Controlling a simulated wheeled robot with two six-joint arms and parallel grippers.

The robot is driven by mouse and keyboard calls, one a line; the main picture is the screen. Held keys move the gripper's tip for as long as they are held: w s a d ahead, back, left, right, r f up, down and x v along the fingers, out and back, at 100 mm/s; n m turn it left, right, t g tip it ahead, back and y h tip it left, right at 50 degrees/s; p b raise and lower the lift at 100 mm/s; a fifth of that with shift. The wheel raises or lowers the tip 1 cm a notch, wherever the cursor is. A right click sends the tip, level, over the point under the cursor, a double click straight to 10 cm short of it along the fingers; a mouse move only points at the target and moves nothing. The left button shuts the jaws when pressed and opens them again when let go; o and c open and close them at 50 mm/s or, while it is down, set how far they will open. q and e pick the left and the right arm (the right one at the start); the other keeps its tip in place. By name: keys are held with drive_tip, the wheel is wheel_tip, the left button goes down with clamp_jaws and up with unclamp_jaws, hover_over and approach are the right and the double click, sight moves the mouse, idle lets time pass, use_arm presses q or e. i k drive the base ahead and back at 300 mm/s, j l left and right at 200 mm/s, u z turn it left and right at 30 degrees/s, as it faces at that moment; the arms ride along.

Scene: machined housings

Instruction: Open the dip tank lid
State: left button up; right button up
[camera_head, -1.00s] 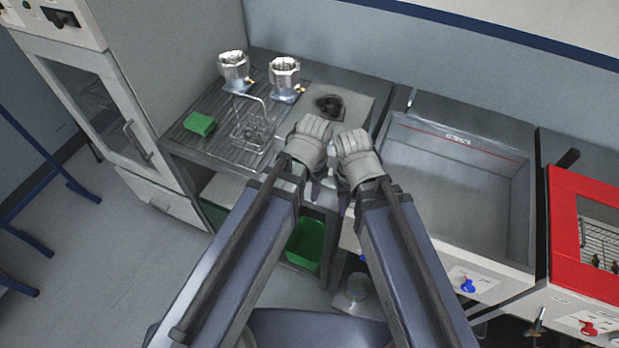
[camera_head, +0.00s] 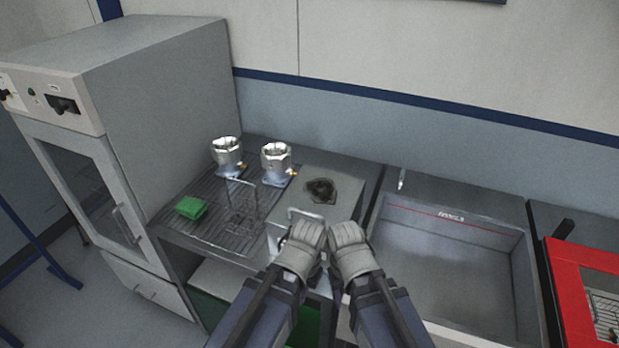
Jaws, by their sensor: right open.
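A red-framed cover (camera_head: 580,290) with a see-through middle is cut off at the right edge. To its left is a grey open-topped basin (camera_head: 455,265) with a red line inside its back wall. I cannot tell for sure which of these is the dip tank; no raised lid shows. My left gripper (camera_head: 306,232) and right gripper (camera_head: 347,234), both grey and glove-like, are side by side at the front of the bench, left of the basin and far from the red cover. The right one is open. The left one's jaws are not clear. Neither visibly holds anything.
Two silver housings (camera_head: 228,158) (camera_head: 277,164) stand at the back of a ribbed drain rack (camera_head: 222,228). A grey cabinet (camera_head: 165,95) stands left.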

sight(327, 199)
drive_tip(key=k+l, duration=0.65)
drive_tip(key=l, duration=0.3)
drive_tip(key=u, duration=0.05)
